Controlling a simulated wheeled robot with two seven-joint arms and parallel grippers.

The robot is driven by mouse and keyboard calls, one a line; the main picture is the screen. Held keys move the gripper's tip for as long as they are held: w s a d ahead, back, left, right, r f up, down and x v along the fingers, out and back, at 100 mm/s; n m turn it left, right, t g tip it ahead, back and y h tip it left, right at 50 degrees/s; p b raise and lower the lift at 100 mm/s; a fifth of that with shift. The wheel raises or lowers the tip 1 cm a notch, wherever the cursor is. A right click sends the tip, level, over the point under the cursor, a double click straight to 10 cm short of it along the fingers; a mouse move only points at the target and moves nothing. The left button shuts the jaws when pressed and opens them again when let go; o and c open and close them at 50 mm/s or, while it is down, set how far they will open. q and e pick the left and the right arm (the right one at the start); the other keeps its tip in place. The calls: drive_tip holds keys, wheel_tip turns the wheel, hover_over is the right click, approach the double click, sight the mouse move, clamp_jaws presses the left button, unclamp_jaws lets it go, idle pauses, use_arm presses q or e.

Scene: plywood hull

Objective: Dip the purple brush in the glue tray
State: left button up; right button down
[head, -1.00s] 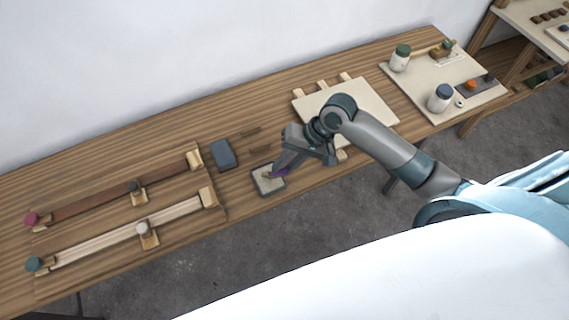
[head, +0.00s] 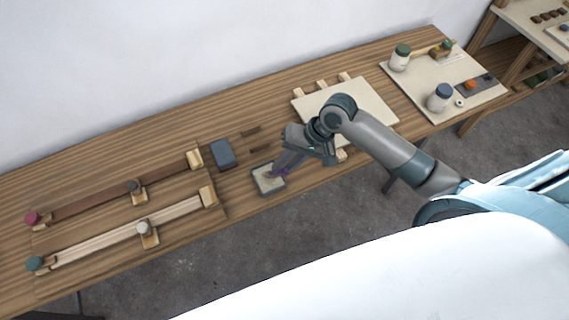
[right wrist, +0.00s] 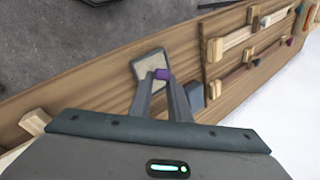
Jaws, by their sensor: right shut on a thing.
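The glue tray (head: 266,186) is a small square tray with a dark rim and a pale inside, near the front edge of the bench. It also shows in the right wrist view (right wrist: 146,59). My right gripper (head: 280,171) is shut on the purple brush (head: 285,171). In the right wrist view a purple end of the brush (right wrist: 163,74) shows between the fingertips, in front of the tray. The brush's tip reaches over the tray in the head view; I cannot tell whether its bristles touch the glue. My left gripper is not in view.
A dark blue block (head: 222,154) lies just left of the tray. Two clamped wooden strips (head: 125,230) lie at the left. A pale board (head: 365,105) lies behind my right arm. A board with jars (head: 440,97) stands at the back right.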

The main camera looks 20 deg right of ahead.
drive_tip(key=shift+s, duration=0.1)
idle(0.5)
wheel_tip(320, 180, up, 7)
idle(0.9)
idle(0.8)
drive_tip(key=n+b, duration=0.1)
drive_tip(key=b, duration=0.4)
drive_tip(key=d+n+g+b, duration=0.1)
drive_tip(key=n+b, duration=0.1)
drive_tip(key=b, duration=0.3)
drive_tip(key=d+f+n+g+b, duration=0.1)
drive_tip(key=b, duration=0.4)
drive_tip(key=shift+s+b, duration=0.35)
drive_tip(key=shift+s, duration=0.05)
